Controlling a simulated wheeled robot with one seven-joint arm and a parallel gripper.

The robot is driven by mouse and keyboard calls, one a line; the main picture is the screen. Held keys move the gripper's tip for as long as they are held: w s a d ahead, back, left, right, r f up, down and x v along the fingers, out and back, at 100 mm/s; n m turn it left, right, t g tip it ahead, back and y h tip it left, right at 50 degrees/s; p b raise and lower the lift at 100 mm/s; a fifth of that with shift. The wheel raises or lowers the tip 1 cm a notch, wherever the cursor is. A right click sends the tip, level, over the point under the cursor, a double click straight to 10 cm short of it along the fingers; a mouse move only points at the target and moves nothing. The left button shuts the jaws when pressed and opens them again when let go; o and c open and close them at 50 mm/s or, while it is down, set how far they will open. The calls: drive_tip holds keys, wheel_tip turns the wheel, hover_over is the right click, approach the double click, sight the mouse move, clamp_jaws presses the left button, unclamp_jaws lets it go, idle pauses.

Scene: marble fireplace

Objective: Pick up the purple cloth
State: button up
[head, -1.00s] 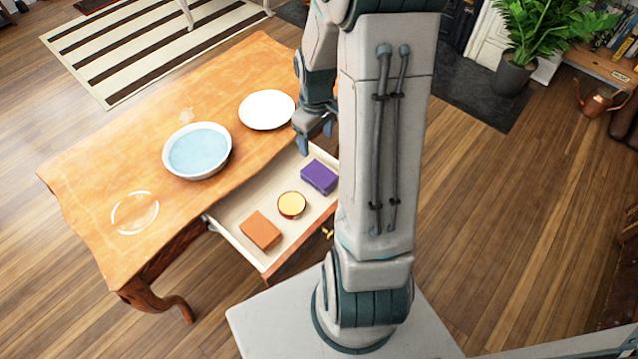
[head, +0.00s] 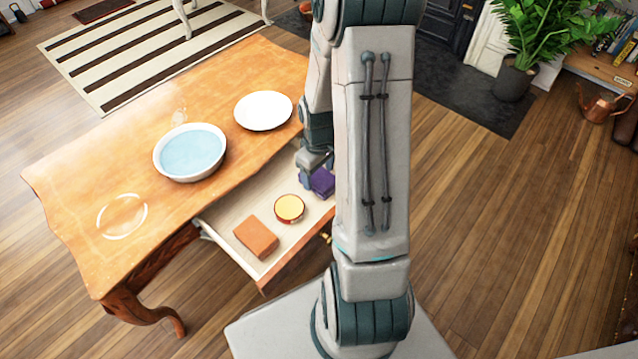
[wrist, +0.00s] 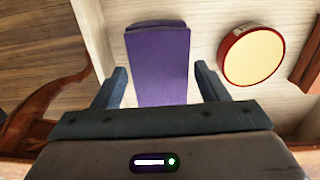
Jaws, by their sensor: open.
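The purple cloth (head: 322,182) is a folded block lying in the open drawer (head: 228,222) of the wooden table. In the head view my gripper (head: 313,180) is down at the drawer and partly covers the cloth. In the wrist view the cloth (wrist: 158,62) lies ahead between the two fingers of my gripper (wrist: 160,85). The fingers are open, one on each side of it, with a gap at each side. I cannot tell how far the fingertips are above the drawer floor.
In the drawer, a round yellow-topped red tin (head: 289,208) sits beside the cloth, and an orange-brown block (head: 256,237) lies farther left. A bowl of blue liquid (head: 190,152) and a white plate (head: 263,111) stand on the tabletop (head: 110,175). The drawer walls are close around.

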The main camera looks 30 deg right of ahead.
wheel_tip(320, 180, down, 2)
drive_tip(key=shift+f, duration=0.1)
drive_tip(key=c, duration=0.7)
drive_tip(key=shift+c, duration=0.2)
drive_tip(key=shift+r, duration=0.25)
